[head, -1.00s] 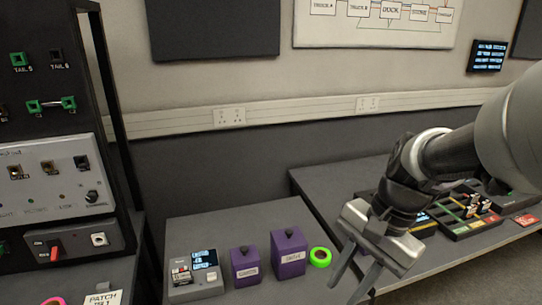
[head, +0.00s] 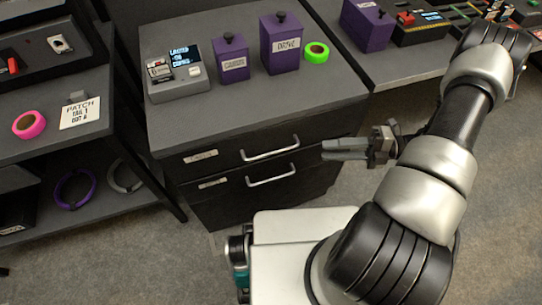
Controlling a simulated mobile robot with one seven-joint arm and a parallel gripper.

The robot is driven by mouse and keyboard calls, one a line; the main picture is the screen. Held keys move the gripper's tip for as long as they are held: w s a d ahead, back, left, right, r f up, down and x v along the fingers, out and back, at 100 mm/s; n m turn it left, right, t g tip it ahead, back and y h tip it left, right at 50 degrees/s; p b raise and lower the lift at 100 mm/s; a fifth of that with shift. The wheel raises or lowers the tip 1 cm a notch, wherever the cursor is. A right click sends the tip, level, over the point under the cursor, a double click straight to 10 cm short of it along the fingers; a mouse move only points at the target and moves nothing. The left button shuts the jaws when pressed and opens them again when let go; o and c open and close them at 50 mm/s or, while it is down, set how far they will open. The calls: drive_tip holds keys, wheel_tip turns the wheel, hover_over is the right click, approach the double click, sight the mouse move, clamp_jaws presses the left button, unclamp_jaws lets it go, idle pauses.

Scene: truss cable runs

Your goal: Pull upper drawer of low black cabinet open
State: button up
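The low black cabinet (head: 172,130) stands in the middle of the head view under a grey top. Its upper drawer (head: 228,154) looks shut, flush with the front. It has a pale label at its left and a silver bar handle (head: 270,148) at its right. A lower drawer (head: 235,184) with the same kind of handle (head: 271,177) sits beneath. My gripper (head: 328,149) is right of the upper handle, apart from it, with its fingers pointing left. The fingers overlap in this view, so their opening cannot be told. Nothing shows in them.
On the cabinet top are a grey device (head: 174,72), two purple boxes (head: 232,62) (head: 281,44) and green tape (head: 316,52). A shelf rack (head: 88,145) stands close at the left. A grey table (head: 392,62) adjoins at the right. Floor (head: 135,250) is clear at front left.

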drive_tip(key=f, duration=0.1)
drive_tip(key=m+b, duration=0.1)
drive_tip(key=b, duration=0.1)
approach(271, 152)
drive_tip(key=a, duration=0.3)
drive_tip(key=a+f, duration=0.1)
drive_tip(key=a, duration=0.2)
drive_tip(key=w+a, duration=0.1)
drive_tip(key=a, duration=0.3)
drive_tip(key=shift+f, duration=0.3)
drive_tip(key=shift+d, duration=0.1)
clamp_jaws()
